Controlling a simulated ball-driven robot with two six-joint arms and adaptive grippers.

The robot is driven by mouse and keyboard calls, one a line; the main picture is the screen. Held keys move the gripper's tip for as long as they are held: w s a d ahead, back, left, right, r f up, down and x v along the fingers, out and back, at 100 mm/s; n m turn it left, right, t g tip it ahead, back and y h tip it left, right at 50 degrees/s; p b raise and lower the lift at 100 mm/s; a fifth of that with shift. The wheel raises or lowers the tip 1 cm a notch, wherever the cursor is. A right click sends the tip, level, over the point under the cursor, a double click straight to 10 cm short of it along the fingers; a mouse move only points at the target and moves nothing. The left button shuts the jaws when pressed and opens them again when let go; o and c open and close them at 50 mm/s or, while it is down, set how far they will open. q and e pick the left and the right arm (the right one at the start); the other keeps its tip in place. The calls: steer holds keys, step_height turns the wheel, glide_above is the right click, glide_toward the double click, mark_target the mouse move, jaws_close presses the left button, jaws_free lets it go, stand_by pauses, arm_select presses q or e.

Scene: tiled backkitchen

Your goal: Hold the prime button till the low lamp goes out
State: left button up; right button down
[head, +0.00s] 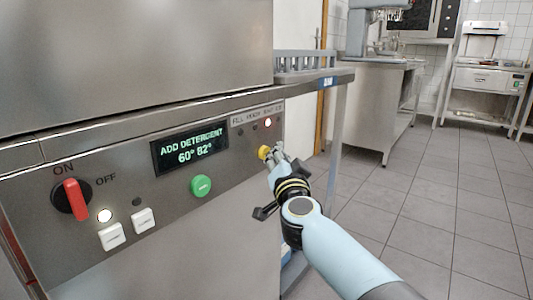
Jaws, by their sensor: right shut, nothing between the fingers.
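A steel machine's front panel (120,185) fills the left of the head view. A yellow round button (264,152) sits at the panel's right end; no prime label can be read beside it. My right gripper (275,158) is shut and empty, its fingertips at the yellow button; whether they touch or press it I cannot tell. Above, a small lamp (268,123) glows white with a reddish rim, under a label strip too blurred to read fully. It may be the low lamp. The display (189,151) reads ADD DETERGENT 60° 82°. My left gripper is out of view.
Other controls are a green button (201,186), two white buttons (144,221) with a lit lamp (104,215) above one, and a red ON/OFF knob (76,200). A rail table (344,74) adjoins the panel. Tiled floor is open at right.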

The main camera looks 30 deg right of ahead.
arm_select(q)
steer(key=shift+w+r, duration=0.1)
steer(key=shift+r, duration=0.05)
arm_select(e)
steer(key=shift+w+a, duration=0.25)
steer(key=shift+w, duration=0.35)
stand_by(0.5)
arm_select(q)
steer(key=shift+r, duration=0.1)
arm_select(e)
steer(key=shift+s, duration=0.15)
stand_by(2.3)
arm_select(q)
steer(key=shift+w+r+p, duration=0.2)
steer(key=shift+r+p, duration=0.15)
steer(key=shift+p, duration=0.2)
arm_select(e)
steer(key=shift+s+d, duration=0.35)
steer(key=shift+s, duration=0.3)
